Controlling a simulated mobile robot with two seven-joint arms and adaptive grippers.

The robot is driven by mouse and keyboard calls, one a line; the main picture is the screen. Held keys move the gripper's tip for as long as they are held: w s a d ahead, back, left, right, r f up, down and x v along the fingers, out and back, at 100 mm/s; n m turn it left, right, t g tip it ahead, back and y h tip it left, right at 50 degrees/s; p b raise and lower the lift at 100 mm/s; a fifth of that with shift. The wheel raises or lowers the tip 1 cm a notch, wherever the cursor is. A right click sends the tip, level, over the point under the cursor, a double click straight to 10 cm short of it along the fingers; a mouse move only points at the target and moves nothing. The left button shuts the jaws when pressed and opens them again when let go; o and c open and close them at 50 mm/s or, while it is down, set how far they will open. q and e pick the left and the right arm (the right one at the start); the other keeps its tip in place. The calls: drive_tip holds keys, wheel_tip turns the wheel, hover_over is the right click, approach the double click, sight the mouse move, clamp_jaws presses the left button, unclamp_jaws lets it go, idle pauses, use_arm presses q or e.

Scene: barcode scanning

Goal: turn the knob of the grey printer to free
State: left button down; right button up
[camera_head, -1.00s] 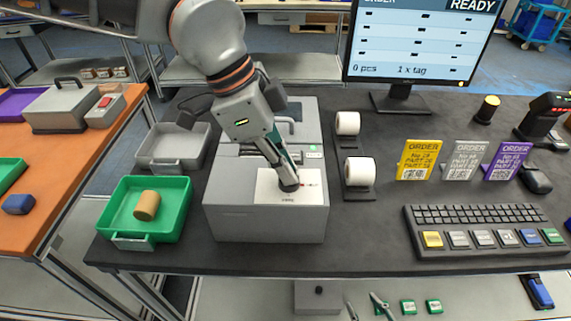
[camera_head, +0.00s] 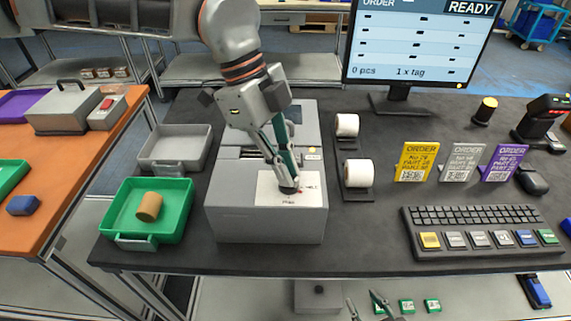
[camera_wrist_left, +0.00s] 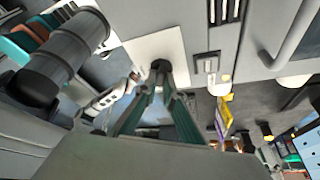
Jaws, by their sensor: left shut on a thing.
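The grey printer (camera_head: 235,222) stands on the dark table with a white label panel (camera_head: 268,187) on its top. The dark knob (camera_head: 288,190) sits on this panel, with a small red mark at its lower right. My left gripper (camera_head: 285,182) reaches down from above and is shut on the knob. In the left wrist view its fingers close together on the dark knob (camera_wrist_left: 160,66). My right gripper (camera_head: 361,298) shows only its fingertips at the bottom edge, apart, away from the printer.
A green tray (camera_head: 125,242) with a tan cylinder (camera_head: 149,207) and a grey tray (camera_head: 150,168) stand left of the printer. White rolls (camera_head: 357,173) stand close on its right. A keyboard (camera_head: 470,216), order cards and a monitor (camera_head: 425,45) are further right.

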use_arm(q)
drive_tip(key=m+p, duration=0.1)
drive_tip(key=m, duration=0.1)
drive_tip(key=m+g+y+p, duration=0.1)
drive_tip(key=m, duration=0.1)
drive_tip(key=shift+w+d+r+m, duration=0.1)
drive_tip(key=shift+d+r+m, duration=0.1)
drive_tip(key=shift+m, duration=0.1)
drive_tip(key=m+y+p, duration=0.1)
drive_tip(key=m, duration=0.1)
drive_tip(key=m+g+y+p, duration=0.1)
drive_tip(key=m+p, duration=0.1)
drive_tip(key=m, duration=0.1)
drive_tip(key=shift+d, duration=0.1)
drive_tip(key=shift+m, duration=0.4)
drive_tip(key=shift+m+y+p, duration=0.3)
drive_tip(key=shift+p, duration=0.1)
drive_tip(key=shift+m, duration=0.4)
drive_tip(key=shift+w+m+p, duration=0.1)
drive_tip(key=shift+m+p, duration=0.2)
drive_tip(key=shift+p, duration=0.05)
drive_tip(key=shift+f, duration=0.1)
drive_tip(key=c, duration=2.2)
unclamp_jaws()
drive_tip(key=shift+o, duration=0.2)
